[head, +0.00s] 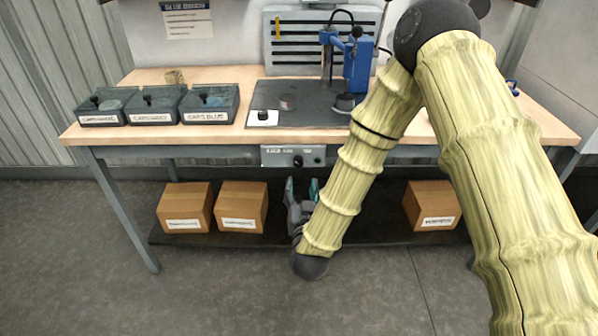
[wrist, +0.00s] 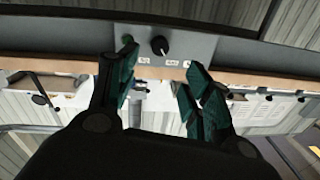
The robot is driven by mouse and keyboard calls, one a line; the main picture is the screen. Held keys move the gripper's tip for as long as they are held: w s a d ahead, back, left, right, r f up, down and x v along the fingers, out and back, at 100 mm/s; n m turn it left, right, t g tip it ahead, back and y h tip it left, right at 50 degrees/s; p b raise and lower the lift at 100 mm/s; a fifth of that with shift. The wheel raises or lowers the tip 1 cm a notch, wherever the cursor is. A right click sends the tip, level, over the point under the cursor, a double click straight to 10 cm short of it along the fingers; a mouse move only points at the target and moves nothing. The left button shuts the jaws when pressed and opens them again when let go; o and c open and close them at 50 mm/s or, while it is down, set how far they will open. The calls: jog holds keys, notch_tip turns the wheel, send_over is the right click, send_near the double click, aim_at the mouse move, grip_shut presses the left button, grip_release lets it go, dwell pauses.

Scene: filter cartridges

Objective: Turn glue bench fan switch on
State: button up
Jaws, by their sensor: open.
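The switch panel (head: 276,157) is a light grey plate on the front edge of the bench, with a black knob (head: 298,161) and small printed labels. In the wrist view the same knob (wrist: 159,45) shows on the grey panel, beyond the fingertips and between them in the picture. My gripper (head: 302,184) is just below the panel in the head view, its teal fingers pointing up. In the wrist view my gripper (wrist: 163,60) is open with nothing between its fingers. It appears apart from the knob. The knob's labels are too small to read surely.
The workbench (head: 190,136) carries several dark bins (head: 156,119) at left and a blue press (head: 358,70) on a dark mat. A box (head: 241,205) and others stand on the lower shelf (head: 350,233) on both sides of my gripper. The floor in front is clear.

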aim_at(299, 164)
jog(key=w, duration=1)
jog(key=shift+w+a, duration=0.1)
jog(key=shift+a, duration=0.2)
jog(key=shift+f, duration=0.1)
jog(key=c, duration=1)
